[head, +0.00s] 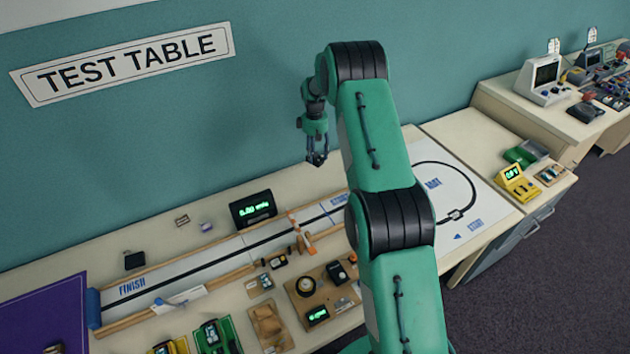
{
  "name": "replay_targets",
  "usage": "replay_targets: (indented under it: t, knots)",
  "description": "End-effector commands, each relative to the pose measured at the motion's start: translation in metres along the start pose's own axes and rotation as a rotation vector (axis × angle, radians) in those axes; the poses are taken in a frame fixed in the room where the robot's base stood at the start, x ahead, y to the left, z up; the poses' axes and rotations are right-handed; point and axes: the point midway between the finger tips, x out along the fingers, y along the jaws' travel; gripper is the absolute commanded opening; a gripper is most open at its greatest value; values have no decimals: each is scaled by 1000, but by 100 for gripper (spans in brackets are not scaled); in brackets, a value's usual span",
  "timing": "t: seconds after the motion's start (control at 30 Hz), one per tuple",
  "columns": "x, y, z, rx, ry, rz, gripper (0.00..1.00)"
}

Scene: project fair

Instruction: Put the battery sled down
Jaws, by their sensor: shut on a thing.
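My gripper (316,157) hangs fingers down above the back of the test table, in front of the teal wall. It is shut on a small dark thing at its fingertips. This is likely the battery sled, but it is too small and too covered by the fingers to make out. The test table (85,262) is cream-coloured and lies below the gripper, with a clear gap between them. My arm hides part of the table's middle right.
A white track (190,277) with wooden rails runs along the table, with a black display (253,209) behind it. A wooden board (335,302) with parts and several small vehicles crowd the front. A loop-track sheet (478,207) lies right. Bare table shows along the back wall.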

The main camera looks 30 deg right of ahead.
Motion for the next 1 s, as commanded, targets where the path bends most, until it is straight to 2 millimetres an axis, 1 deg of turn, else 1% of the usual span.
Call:
replay_targets:
  t: [0.17, 0.27, 0.37, 0.6, 0.7, 0.83, 1.0]
  knots:
    - [0, 0, 0, -1, 0, 0, 18]
    - [3, 0, 0, -1, 0, 0, 18]
    - [12, -1, -1, -1, -1, -1, 18]
    - [46, -1, -2, -1, -1, -1, 18]
    - [56, 0, -3, -1, 0, 0, 18]
    - [62, 0, -4, -1, 0, 0, 18]
    - [62, 0, -4, -1, 1, 1, 18]
